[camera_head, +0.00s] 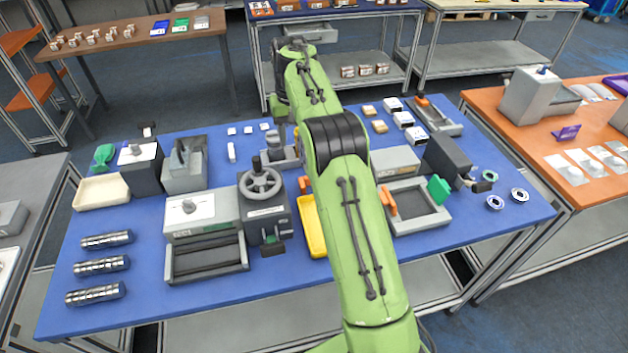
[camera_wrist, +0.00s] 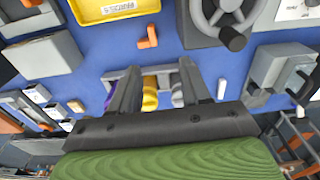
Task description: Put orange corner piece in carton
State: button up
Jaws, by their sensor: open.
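A small orange L-shaped corner piece (camera_wrist: 148,37) lies flat on the blue table beside a yellow tray (camera_wrist: 118,9) in the wrist view. In the head view an orange piece (camera_head: 304,184) shows beside the yellow tray (camera_head: 312,226), partly close to my arm. My gripper (camera_wrist: 158,72) is open and empty, its fingers above a grey holder (camera_wrist: 164,72) with yellow and silver items; the corner piece lies ahead of the fingertips, apart from them. Several small white-topped cartons (camera_head: 403,119) stand on the table at the back right; which one is meant I cannot tell.
A handwheel device (camera_head: 262,187) stands left of the yellow tray. Grey machines (camera_head: 205,215) and metal cylinders (camera_head: 97,265) occupy the left side. An open grey tray (camera_head: 415,205) lies right of my arm. Bare blue table shows around the corner piece.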

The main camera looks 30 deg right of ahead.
notch_tip(320, 180, down, 3)
jog(key=w+d, duration=0.1)
jog(key=d, duration=0.1)
jog(key=b, duration=0.4)
send_over(303, 184)
jog(key=f, duration=1)
jog(key=shift+a+f, duration=0.3)
jog(key=shift+f, duration=0.05)
jog(key=f, duration=0.5)
jog(key=shift+d+f, duration=0.2)
jog(key=shift+f, duration=0.15)
grip_shut()
